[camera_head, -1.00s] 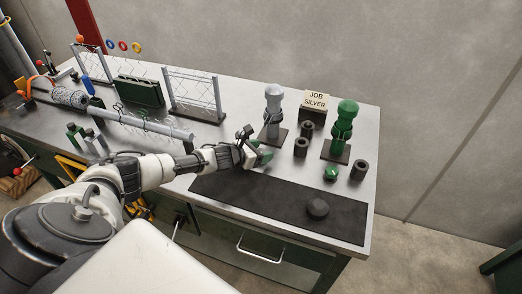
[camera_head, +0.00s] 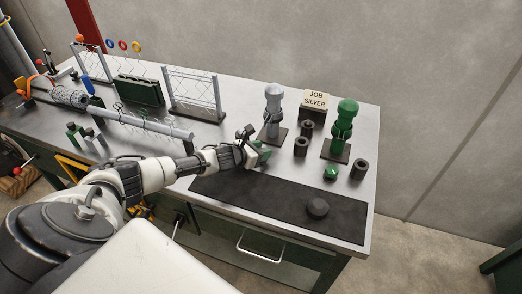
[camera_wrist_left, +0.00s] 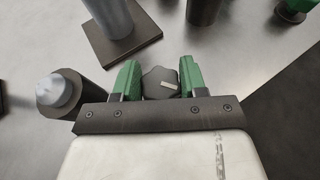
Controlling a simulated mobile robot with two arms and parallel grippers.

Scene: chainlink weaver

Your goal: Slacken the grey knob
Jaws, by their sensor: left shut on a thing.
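The grey knob (camera_wrist_left: 158,86) is a dark grey lobed knob with a pale mark on its top, seen in the left wrist view. My left gripper (camera_wrist_left: 158,78) has green finger pads, one on each side of the knob, and is shut on it. In the head view my left gripper (camera_head: 258,155) is on the bench, just in front of the silver post (camera_head: 273,105), and its hand hides the knob. The silver post stands upright on a dark square base. My right gripper is not in view.
A green post (camera_head: 345,120) stands to the right, with dark cylinders and a green knob (camera_head: 331,173) near it. A sign (camera_head: 316,100) reads JOB SILVER. A black mat (camera_head: 270,205) with a dark round piece (camera_head: 317,208) lies in front. A grey-tipped dark cylinder (camera_wrist_left: 62,92) is beside my gripper.

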